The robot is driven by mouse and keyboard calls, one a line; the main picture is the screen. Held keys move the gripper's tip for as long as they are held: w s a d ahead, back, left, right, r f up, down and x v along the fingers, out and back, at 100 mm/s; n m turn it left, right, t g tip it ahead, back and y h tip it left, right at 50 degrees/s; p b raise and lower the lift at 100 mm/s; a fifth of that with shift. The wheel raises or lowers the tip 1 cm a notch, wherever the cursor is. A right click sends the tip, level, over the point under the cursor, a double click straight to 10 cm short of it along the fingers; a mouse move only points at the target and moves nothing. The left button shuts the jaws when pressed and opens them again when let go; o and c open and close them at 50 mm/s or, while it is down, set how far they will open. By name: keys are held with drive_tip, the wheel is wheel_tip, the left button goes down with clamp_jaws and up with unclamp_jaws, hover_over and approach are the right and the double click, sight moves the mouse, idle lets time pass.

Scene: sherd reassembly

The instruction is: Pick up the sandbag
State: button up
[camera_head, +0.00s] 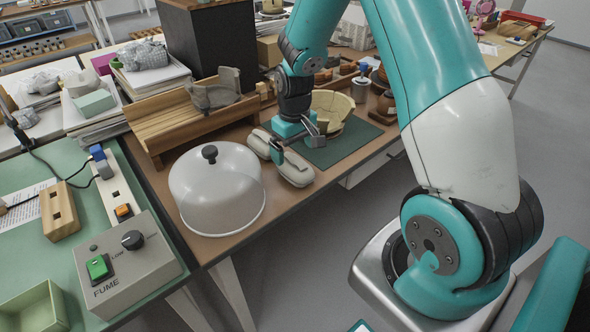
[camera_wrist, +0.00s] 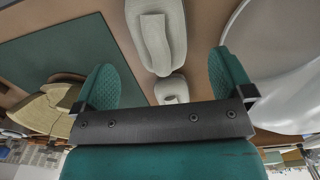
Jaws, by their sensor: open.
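The sandbag (camera_head: 293,171) is a pale grey, elongated bag with rounded ends, lying on the brown table beside the clear dome. In the wrist view the sandbag (camera_wrist: 157,40) shows ahead of the fingers, a larger lobe at the top and a smaller one nearer. My gripper (camera_head: 295,145) is over the sandbag, its teal fingers apart. One finger hides part of the bag's middle in the head view. In the wrist view my gripper (camera_wrist: 165,80) has nothing held between its fingers, and the bag lies in line with the gap. The exact height above it is unclear.
A clear dome (camera_head: 217,190) with a black knob stands left of the bag, close to it. A green mat (camera_head: 335,150) with a partial tan bowl (camera_head: 330,108) lies to the right. A wooden rack (camera_head: 180,113) stands behind. The table's front edge is near.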

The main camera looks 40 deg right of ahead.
sight(295, 158)
drive_tip(key=shift+f, duration=2.8)
drive_tip(key=c, duration=1.3)
drive_tip(key=shift+c, duration=0.2)
drive_tip(key=shift+r, duration=0.15)
